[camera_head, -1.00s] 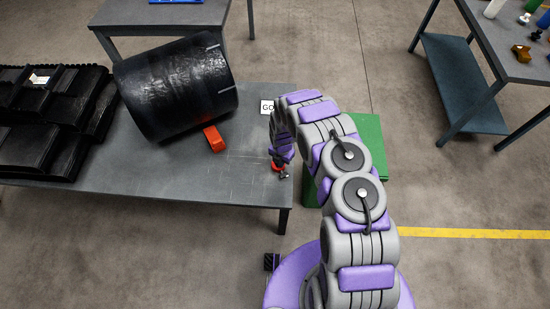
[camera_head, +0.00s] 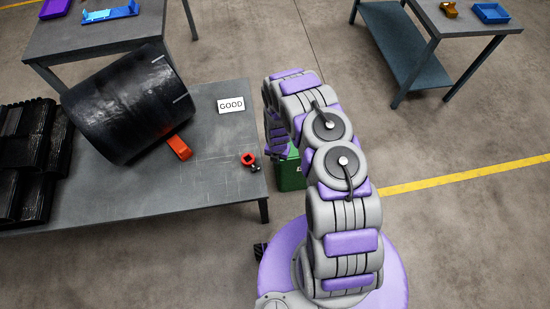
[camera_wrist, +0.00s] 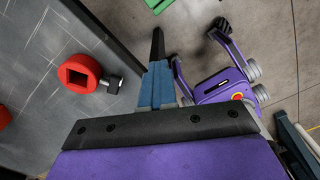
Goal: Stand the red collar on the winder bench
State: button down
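The red collar (camera_head: 249,159) lies near the right end of the near grey bench (camera_head: 210,180), with a dark bolt-like piece sticking out from its side. In the wrist view the collar (camera_wrist: 80,73) shows its square hole facing up toward the camera. My gripper (camera_wrist: 158,45) is empty, its fingers together in the middle of the wrist view, to the right of the collar and apart from it. In the head view my wrist (camera_head: 276,138) is right of the bench end, and the fingertips are hard to make out. I cannot tell which bench is the winder bench.
A black roll (camera_head: 128,105) lies on the near bench against an orange-red wedge (camera_head: 179,147). A GOOD sign (camera_head: 231,105) lies behind the collar. Black stacked belting (camera_head: 28,150) fills the left. A green bin (camera_head: 292,172) stands beside the bench end. Other tables stand behind.

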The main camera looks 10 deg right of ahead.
jog(key=c, duration=1.4)
grip_release()
jog(key=shift+d, duration=0.15)
jog(key=shift+c, duration=0.2)
jog(key=o, duration=0.7)
jog(key=shift+a, duration=0.2)
jog(key=o, duration=0.4)
jog(key=shift+d, duration=0.1)
jog(key=shift+c, duration=0.2)
